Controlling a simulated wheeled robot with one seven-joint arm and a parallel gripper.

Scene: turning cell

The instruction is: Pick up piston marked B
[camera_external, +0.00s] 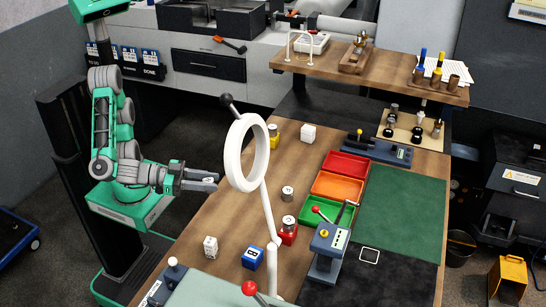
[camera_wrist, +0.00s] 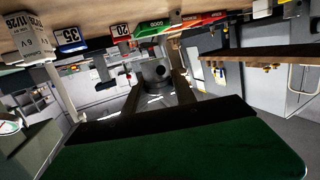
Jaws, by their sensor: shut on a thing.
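My gripper (camera_external: 208,181) is at the left edge of the wooden table, level with its top. In the wrist view, a grey round metal piece (camera_wrist: 155,70), seemingly a piston, sits between the two dark fingers, and the gripper is shut on it. No letter can be read on it. In the outside view the held piece is too small to make out clearly. Another small metal cylinder (camera_external: 287,193) stands on the table to the right, beyond the white ring lamp. Its marking is also too small to read.
The white ring lamp (camera_external: 232,152) rises between my gripper and the table middle. Red, orange and green trays (camera_external: 313,208), a lever press (camera_external: 327,248), a blue block (camera_external: 253,258) and a white block (camera_external: 210,246) stand on the table. A green mat (camera_external: 402,215) is clear.

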